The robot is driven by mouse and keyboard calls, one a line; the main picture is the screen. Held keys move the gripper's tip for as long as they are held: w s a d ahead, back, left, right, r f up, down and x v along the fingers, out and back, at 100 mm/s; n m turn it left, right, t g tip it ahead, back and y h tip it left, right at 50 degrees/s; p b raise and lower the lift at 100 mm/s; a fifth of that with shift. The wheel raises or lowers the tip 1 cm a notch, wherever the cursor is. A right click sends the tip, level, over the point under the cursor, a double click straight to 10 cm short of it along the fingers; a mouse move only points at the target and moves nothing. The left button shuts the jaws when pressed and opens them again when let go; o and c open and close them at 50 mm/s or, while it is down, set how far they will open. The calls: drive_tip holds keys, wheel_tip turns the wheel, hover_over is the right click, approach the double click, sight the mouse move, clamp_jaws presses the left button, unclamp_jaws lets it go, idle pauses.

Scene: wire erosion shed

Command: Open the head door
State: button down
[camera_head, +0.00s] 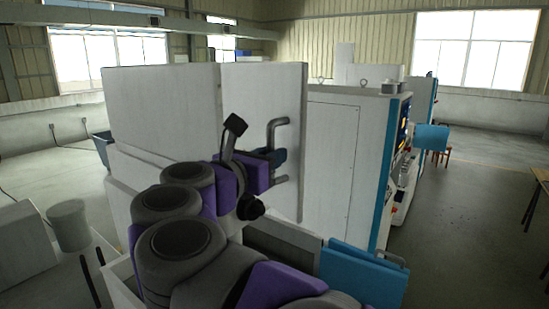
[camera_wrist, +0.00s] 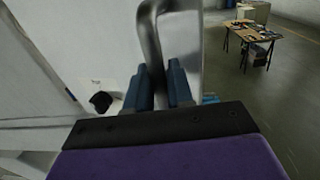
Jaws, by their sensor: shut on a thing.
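The head door is a white upright panel (camera_head: 262,90) in the middle of the head view, set at an angle to a second white panel (camera_head: 160,105) on its left. A grey metal bar handle (camera_head: 280,122) is fixed near the door's right edge. My gripper (camera_head: 278,157) is at this handle, with its blue fingers shut on the bar. In the wrist view the two fingers (camera_wrist: 160,85) stand on either side of the lower part of the handle (camera_wrist: 148,30), and the fingertips partly hide it. The door's face (camera_wrist: 188,45) shows behind the handle.
A blue panel with a handle (camera_head: 362,275) stands low at the front right. The white machine cabinet (camera_head: 328,165) with a blue edge stands behind the door. The floor to the right (camera_head: 465,220) is clear up to a table (camera_head: 540,185).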

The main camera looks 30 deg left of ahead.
drive_tip(key=shift+s+r, duration=0.1)
drive_tip(key=c, duration=1.3)
unclamp_jaws()
drive_tip(key=shift+a, duration=0.1)
drive_tip(key=shift+o, duration=0.6)
drive_tip(key=shift+a, duration=0.25)
drive_tip(key=shift+d, duration=0.2)
drive_tip(key=s+a+b, duration=0.2)
drive_tip(key=s+b, duration=0.1)
drive_tip(key=s, duration=1.4)
drive_tip(key=shift+f, duration=0.2)
drive_tip(key=shift+b, duration=0.3)
